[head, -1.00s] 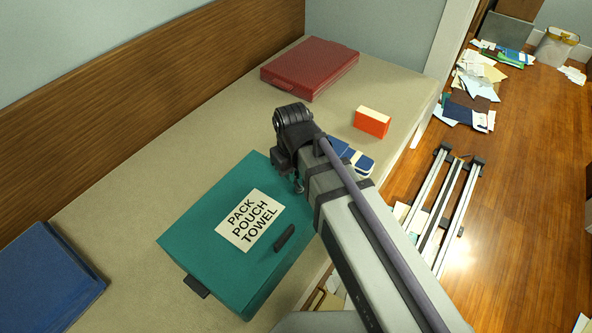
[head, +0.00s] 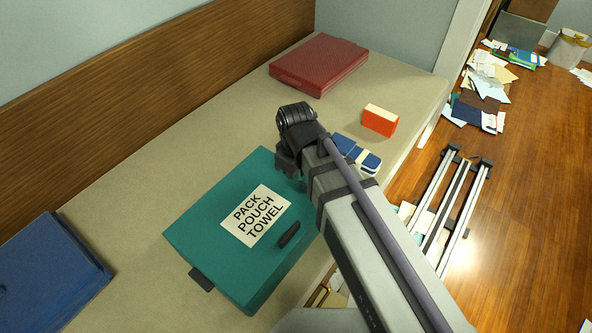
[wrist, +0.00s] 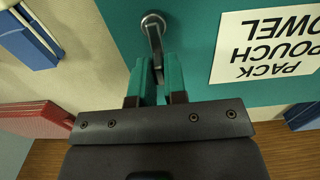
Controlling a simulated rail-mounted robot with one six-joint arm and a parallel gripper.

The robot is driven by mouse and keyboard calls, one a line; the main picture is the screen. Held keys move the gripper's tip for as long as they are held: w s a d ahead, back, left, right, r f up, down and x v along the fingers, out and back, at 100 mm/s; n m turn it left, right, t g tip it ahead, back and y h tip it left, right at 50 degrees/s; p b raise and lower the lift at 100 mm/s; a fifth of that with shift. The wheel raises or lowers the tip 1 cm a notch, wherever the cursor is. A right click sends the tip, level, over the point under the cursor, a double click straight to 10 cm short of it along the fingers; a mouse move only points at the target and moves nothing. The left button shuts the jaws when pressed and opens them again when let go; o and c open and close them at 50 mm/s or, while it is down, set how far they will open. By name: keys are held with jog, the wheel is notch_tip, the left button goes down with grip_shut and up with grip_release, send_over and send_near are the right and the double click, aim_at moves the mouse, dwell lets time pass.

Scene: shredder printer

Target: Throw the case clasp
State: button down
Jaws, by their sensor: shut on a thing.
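The teal case (head: 215,218) lies closed on the shelf, with a white label reading PACK POUCH TOWEL (head: 256,216). In the wrist view the case (wrist: 185,20) fills the top middle. Its metal clasp (wrist: 153,30) is a small lever on a round pivot near one corner. My gripper (wrist: 154,62) is shut on the free end of the lever, and the fingers hide that end. In the head view my gripper is over the far right corner of the case, and my wrist mostly hides it and the clasp.
A red case (head: 318,66), an orange box (head: 380,120) and a blue and white item (head: 357,155) lie beyond the teal case. A blue case (head: 50,270) lies at left. A wooden panel (head: 120,105) runs along the back. Papers litter the floor at right.

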jog(key=c, duration=1.2)
grip_release()
jog(key=shift+o, duration=0.2)
notch_tip(320, 180, up, 11)
jog(key=p, duration=1)
jog(key=shift+p, duration=0.4)
jog(key=shift+f, duration=0.1)
